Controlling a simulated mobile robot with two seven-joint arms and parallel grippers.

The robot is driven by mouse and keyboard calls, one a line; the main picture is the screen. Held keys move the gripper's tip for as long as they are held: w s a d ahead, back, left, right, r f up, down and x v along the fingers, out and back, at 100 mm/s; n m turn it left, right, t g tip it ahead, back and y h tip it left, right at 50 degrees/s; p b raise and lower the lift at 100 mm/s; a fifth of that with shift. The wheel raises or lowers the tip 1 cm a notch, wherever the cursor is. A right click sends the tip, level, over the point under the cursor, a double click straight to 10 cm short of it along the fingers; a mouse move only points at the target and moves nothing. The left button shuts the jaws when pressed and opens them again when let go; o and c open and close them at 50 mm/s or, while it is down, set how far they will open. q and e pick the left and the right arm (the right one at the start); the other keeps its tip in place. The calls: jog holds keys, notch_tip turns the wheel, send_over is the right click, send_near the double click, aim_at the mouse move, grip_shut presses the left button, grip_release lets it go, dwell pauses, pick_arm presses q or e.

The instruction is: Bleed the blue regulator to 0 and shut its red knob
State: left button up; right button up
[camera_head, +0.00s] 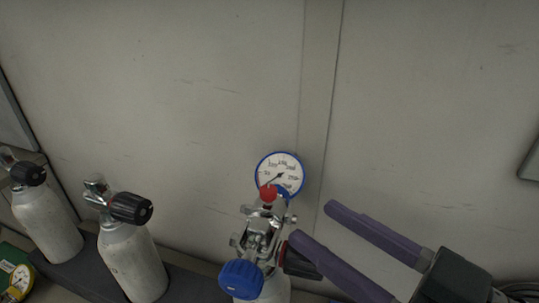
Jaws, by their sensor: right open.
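The blue-rimmed gauge (280,174) faces me in the middle of the view, its dark needle slanting up and right; the exact reading is too small to tell. A small red knob (268,193) sits just below the gauge, on top of the metal regulator body (262,232). A large blue knob (241,279) is at the lower front. A black knob with a red edge (297,263) shows at the right, partly hidden by a finger. My right gripper (312,222) has purple fingers, open and empty, just right of the regulator. My left gripper is out of view.
White cylinders with black valve knobs stand at left, one nearer (132,261) and one farther (47,224). A yellow gauge (20,279) is at the lower left corner. A plain pale wall (150,90) fills the back; the space above the gauge is clear.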

aim_at(268, 189)
jog(key=x, duration=0.9)
jog(key=shift+b, duration=0.3)
grip_shut()
